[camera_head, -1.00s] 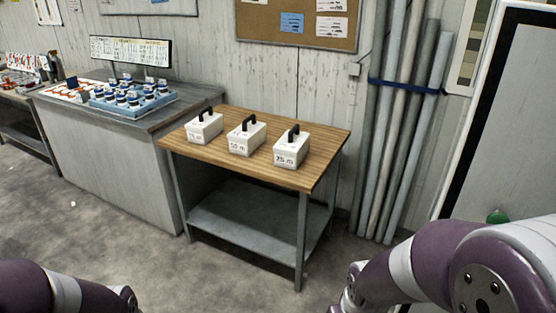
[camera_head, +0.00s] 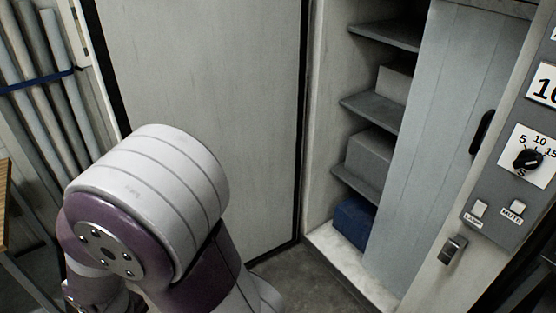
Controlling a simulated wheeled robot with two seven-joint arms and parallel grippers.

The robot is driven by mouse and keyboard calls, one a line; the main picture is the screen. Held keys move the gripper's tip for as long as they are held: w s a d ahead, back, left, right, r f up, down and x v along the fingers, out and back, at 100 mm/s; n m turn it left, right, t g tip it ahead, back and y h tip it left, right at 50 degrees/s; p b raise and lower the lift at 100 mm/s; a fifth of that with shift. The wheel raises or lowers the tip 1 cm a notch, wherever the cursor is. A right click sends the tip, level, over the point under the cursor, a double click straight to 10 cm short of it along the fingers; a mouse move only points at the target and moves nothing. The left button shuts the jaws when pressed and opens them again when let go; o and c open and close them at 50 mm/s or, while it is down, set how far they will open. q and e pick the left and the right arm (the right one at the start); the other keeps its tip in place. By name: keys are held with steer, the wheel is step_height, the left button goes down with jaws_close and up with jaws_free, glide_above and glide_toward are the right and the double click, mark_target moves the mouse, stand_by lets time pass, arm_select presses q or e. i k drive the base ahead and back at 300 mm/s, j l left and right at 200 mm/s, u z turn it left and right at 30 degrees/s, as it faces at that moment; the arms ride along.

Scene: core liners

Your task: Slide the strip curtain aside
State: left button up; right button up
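The strip curtain (camera_head: 436,115) appears to be the pale blue-grey panel with faint vertical seams on the right in the head view. It hangs across the right part of a shelved cabinet. A dark upright handle (camera_head: 483,132) is near its right edge. The left part of the cabinet is uncovered. One of my arms, purple and white, is bent in the lower left, apart from the curtain. Neither gripper's fingers can be seen.
Shelves (camera_head: 371,105) left of the curtain hold grey boxes (camera_head: 378,162) and a blue bin (camera_head: 353,221). A large pale panel with black edging (camera_head: 215,70) stands to their left. A control panel with a dial (camera_head: 528,159) is at the right. Floor (camera_head: 300,275) is clear below.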

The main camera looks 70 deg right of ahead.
mark_target(470, 50)
steer(key=z, duration=3.45)
